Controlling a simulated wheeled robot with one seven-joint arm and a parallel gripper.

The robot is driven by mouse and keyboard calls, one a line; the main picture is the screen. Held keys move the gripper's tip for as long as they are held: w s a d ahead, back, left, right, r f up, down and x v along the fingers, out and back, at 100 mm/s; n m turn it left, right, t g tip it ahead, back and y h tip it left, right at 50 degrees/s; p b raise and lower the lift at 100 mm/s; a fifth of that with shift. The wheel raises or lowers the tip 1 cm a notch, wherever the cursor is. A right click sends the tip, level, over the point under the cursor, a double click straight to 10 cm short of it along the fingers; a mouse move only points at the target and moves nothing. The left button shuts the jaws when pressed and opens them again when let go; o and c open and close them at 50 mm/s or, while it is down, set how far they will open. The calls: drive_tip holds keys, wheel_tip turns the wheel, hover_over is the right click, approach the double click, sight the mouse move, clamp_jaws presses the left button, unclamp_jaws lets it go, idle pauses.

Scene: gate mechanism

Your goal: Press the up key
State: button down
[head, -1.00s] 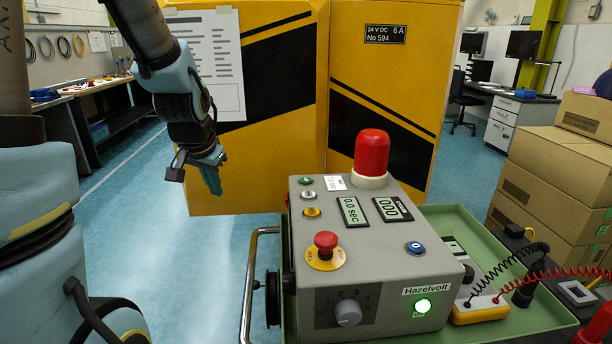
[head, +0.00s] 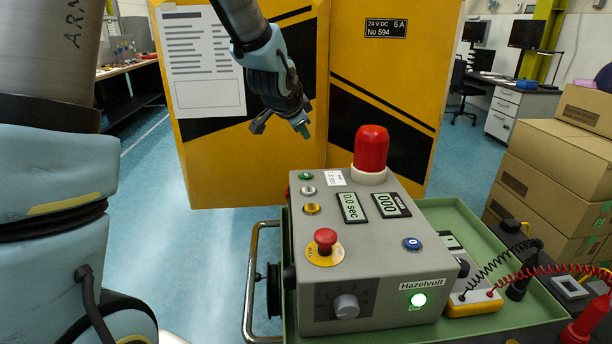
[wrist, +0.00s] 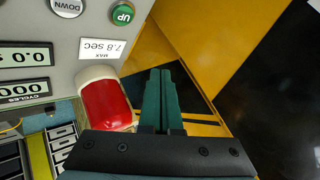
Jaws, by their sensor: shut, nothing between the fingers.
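The up key is a round green button (head: 305,175) at the top left of the grey control box's top face (head: 375,265). In the wrist view it shows at the upper edge, marked UP (wrist: 123,13). My gripper (head: 305,131) is above and behind the key in the head view, clear of the box. Its green fingers (wrist: 161,80) are shut with nothing between them, and the key lies beyond and left of their tips in the wrist view.
A silver DOWN button (head: 308,191) and a yellow button (head: 312,209) sit by the up key. A red beacon (head: 371,150) stands on the box at the right. A red mushroom button (head: 325,240) is nearer. Yellow gate panels (head: 385,100) stand behind.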

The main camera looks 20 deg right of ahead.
sight(304, 177)
drive_tip(key=shift+f+b, duration=3.3)
drive_tip(key=shift+f, duration=1.1)
drive_tip(key=shift+f, duration=0.1)
drive_tip(key=shift+f+b, duration=0.3)
drive_tip(key=shift+b, duration=0.1)
